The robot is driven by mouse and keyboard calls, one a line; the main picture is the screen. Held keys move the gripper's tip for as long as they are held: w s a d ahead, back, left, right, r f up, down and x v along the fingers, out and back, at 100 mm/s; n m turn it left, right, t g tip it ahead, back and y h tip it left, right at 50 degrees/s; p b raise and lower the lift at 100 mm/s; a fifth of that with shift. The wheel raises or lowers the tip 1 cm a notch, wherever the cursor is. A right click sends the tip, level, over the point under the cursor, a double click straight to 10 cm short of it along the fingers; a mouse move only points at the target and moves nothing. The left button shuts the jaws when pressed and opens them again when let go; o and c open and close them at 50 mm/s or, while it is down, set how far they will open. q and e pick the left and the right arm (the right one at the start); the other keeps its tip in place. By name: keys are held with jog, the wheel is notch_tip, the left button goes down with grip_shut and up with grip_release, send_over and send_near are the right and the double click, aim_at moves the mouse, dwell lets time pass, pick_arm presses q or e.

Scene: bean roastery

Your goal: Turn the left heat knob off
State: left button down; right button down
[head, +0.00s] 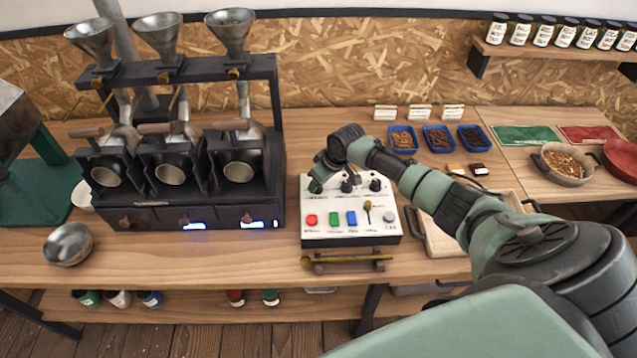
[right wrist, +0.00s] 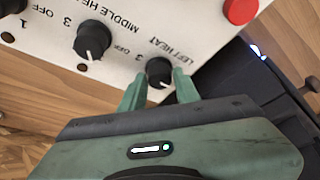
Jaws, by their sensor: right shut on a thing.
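The white control box (head: 350,231) stands on the bench in front of me. The left heat knob (right wrist: 159,72) is black with a white pointer mark, under the label LEFT HEAT in the right wrist view. My right gripper (right wrist: 160,90) has its green fingers shut on this knob, one on each side. In the head view the right gripper (head: 316,180) is over the box's left side and hides the left heat knob. The middle heat knob (right wrist: 92,40) sits beside it, also seen in the head view (head: 347,185). My left gripper is not in view.
The black roaster (head: 263,165) with several funnels stands left of the box. A wooden stand with a spoon (head: 347,260) lies in front of the box. A wooden tray (head: 437,240) is to its right. A metal bowl (head: 68,244) sits at far left.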

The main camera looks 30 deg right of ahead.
aim_at(327, 196)
jog(key=shift+f, duration=0.1)
dwell(0.4)
jog(key=c, duration=1.1)
grip_release()
jog(key=shift+o, duration=0.2)
jog(key=b+v, duration=0.1)
jog(key=v, duration=0.6)
jog(key=shift+r, duration=0.4)
jog(key=shift+s+f, duration=0.1)
jog(key=shift+s, duration=0.1)
